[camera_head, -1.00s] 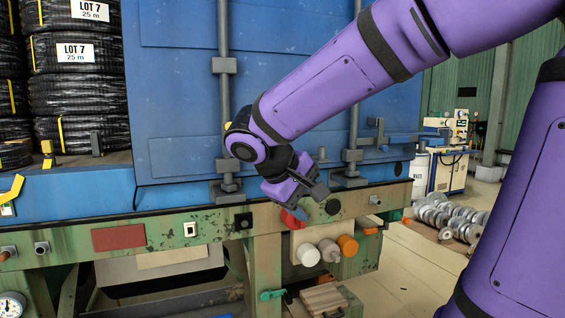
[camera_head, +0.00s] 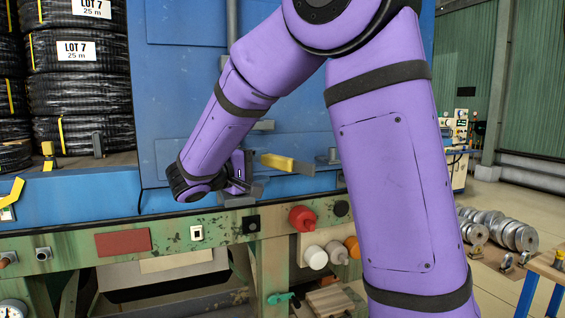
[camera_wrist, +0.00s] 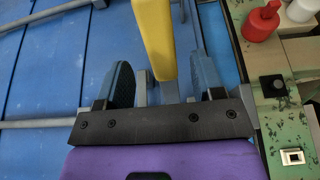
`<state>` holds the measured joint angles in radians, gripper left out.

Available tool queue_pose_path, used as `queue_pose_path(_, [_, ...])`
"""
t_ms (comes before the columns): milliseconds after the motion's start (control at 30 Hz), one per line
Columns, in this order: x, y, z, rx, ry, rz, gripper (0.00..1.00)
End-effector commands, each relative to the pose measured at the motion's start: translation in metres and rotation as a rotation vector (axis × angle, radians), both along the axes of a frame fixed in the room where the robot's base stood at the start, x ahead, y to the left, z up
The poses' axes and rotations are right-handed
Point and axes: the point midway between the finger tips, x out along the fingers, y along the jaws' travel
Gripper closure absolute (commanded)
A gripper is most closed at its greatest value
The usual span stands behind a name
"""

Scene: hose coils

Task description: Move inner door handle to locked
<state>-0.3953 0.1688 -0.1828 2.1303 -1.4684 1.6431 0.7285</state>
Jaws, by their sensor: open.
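The blue container door (camera_head: 183,95) carries upright grey locking rods. A yellow door handle (camera_head: 288,164) sticks out low on the door, just right of my gripper, roughly level and pointing right. In the wrist view the yellow handle (camera_wrist: 153,35) runs down from the top edge, its near end lying in the gap between my two dark blue fingers. My gripper (camera_wrist: 162,72) is open, with space on both sides of the handle, and neither finger clearly touches it. In the head view my gripper (camera_head: 243,178) is partly hidden by my wrist.
Black hose coils (camera_head: 80,90) are stacked at left. My own arm covers the door's right part. Metal rolls (camera_head: 500,232) lie on the floor at right.

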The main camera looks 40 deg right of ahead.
Motion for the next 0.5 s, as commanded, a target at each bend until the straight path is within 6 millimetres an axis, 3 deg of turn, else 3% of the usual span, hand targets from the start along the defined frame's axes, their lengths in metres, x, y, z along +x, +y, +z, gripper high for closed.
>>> queue_pose_path(300, [0.005,-0.054,0.0,0.001,0.001,-0.002,0.38])
queue_pose_path(500, [0.006,-0.07,0.0,0.001,0.001,0.0,0.38])
